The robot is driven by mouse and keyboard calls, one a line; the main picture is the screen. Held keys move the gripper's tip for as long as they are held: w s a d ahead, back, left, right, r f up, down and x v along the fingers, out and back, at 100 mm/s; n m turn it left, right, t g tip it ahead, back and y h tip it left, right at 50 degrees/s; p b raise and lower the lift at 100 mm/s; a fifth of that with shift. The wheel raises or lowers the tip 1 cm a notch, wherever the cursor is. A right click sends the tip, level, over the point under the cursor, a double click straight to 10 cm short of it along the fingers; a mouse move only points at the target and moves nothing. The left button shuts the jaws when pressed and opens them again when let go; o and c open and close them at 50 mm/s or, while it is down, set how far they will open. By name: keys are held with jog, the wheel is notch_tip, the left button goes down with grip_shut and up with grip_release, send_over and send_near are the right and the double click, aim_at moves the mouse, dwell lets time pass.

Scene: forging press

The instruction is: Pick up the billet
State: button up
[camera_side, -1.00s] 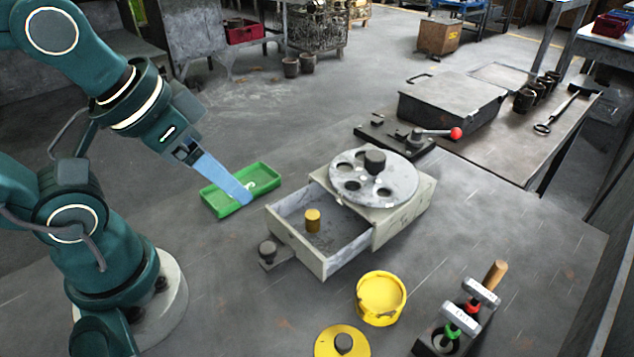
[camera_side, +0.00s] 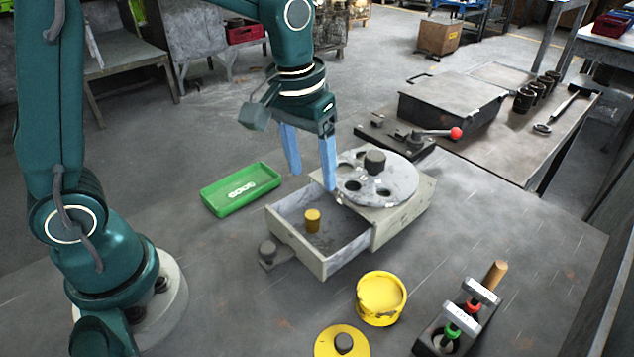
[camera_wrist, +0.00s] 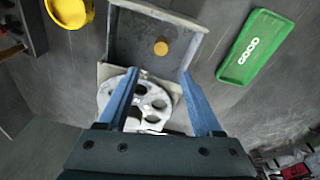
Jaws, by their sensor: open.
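The billet (camera_side: 312,220) is a small brass-yellow cylinder standing upright inside the open drawer (camera_side: 345,258), toward its left side. It also shows in the wrist view (camera_wrist: 161,47), beyond my fingertips. My gripper (camera_side: 310,182) has two blue fingers spread apart with nothing between them. In the side view it is above the back of the drawer, higher than the billet and apart from it. In the wrist view my gripper (camera_wrist: 160,72) has its fingers to either side of the drawer unit's inner end.
A round plate with holes (camera_side: 350,190) sits on the drawer unit, close to my right finger. A green tray marked GOOD (camera_side: 215,207) lies left of the drawer. A yellow pot (camera_side: 381,315) and yellow lid (camera_side: 330,343) are in front. A red-knobbed lever (camera_side: 455,133) stands behind.

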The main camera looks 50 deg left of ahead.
aim_at(313, 213)
jog(key=shift+g, duration=0.8)
notch_tip(313, 213, down, 5)
jog(key=shift+d+r, duration=0.1)
jog(key=shift+d, duration=0.05)
jog(key=shift+f, duration=2.4)
grip_shut()
